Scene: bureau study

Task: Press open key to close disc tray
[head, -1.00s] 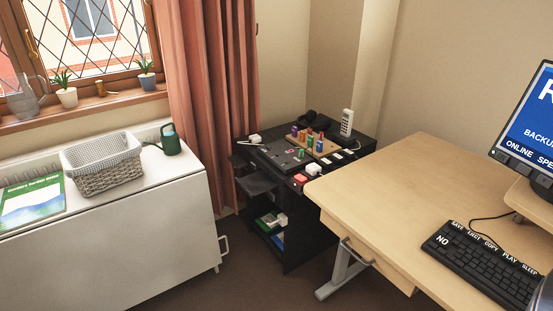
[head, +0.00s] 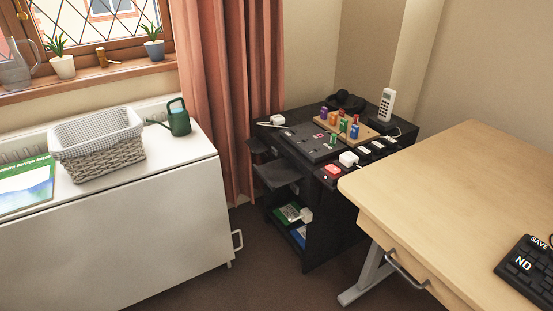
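A black cabinet (head: 345,215) stands in the corner behind the wooden desk. On its left side a flat black tray (head: 277,175) sticks out, and a smaller dark ledge (head: 257,146) juts out behind it. I cannot tell for sure which of them is the disc tray. On the cabinet top are a red block or button (head: 333,170), a white one (head: 348,158) and a row of small white-topped pieces (head: 377,147). No label reading "open" is legible. Neither of my grippers is in view.
The wooden desk (head: 465,200) with a black keyboard (head: 530,270) fills the right. A white cupboard (head: 115,240) with a basket (head: 97,150) and green watering can (head: 178,118) is on the left. Dark floor (head: 255,265) is clear between them.

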